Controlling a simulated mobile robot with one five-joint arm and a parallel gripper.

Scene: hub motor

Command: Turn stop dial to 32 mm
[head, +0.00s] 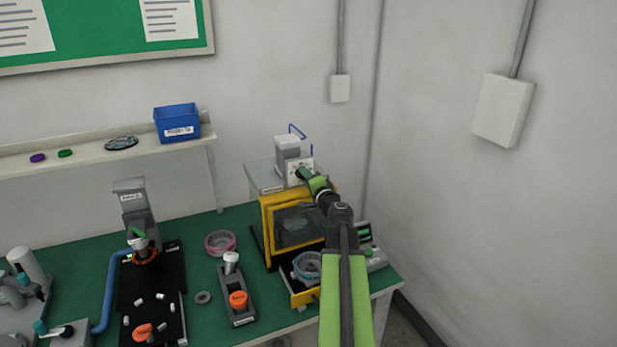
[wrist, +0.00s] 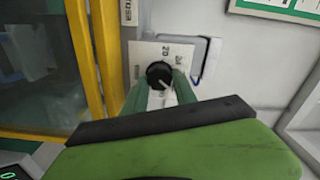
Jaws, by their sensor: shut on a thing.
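The stop dial is a black round knob (wrist: 159,75) with a pale pointer, on a white scale plate (wrist: 146,50) in the wrist view. The plate shows "20" above the knob and another mark to its upper right, too blurred to read surely. The pointer is partly hidden, so I cannot tell its exact reading. My gripper (wrist: 160,88) has its green fingers on both sides of the knob and is shut on it. In the head view my gripper (head: 303,174) reaches the white plate on the grey unit (head: 288,152) above the yellow-framed cabinet, and hides the dial.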

